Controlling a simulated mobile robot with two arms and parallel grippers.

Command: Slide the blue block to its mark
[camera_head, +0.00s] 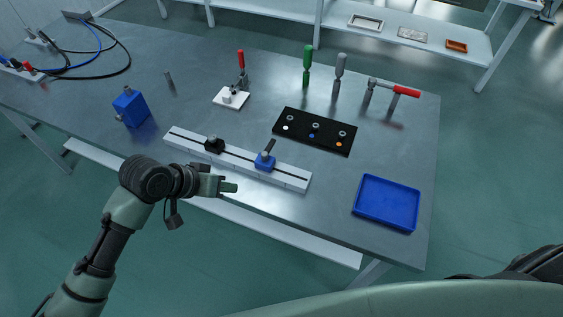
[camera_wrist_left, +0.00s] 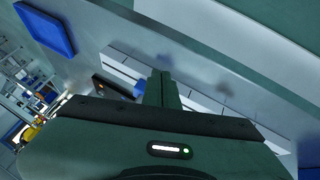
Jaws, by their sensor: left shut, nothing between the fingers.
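A blue block (camera_head: 265,161) with a dark upright lever sits on a pale slotted rail (camera_head: 291,181), right of the rail's middle. A black block (camera_head: 214,145) sits on the same rail to its left. Thin lines cross the rail, but I cannot tell which is the mark. My left gripper (camera_head: 230,188) is shut and empty, in front of the rail, to the left of the blue block and apart from it. In the left wrist view the shut fingers (camera_wrist_left: 162,88) partly hide the blue block (camera_wrist_left: 141,91). My right gripper is out of view.
A blue tray (camera_head: 387,204) lies at the table's right front. Behind the rail are a black panel (camera_head: 315,131) with coloured dots and a red-handled clamp (camera_head: 236,94). A larger blue box (camera_head: 131,108) stands to the left. Bare tabletop lies between rail and tray.

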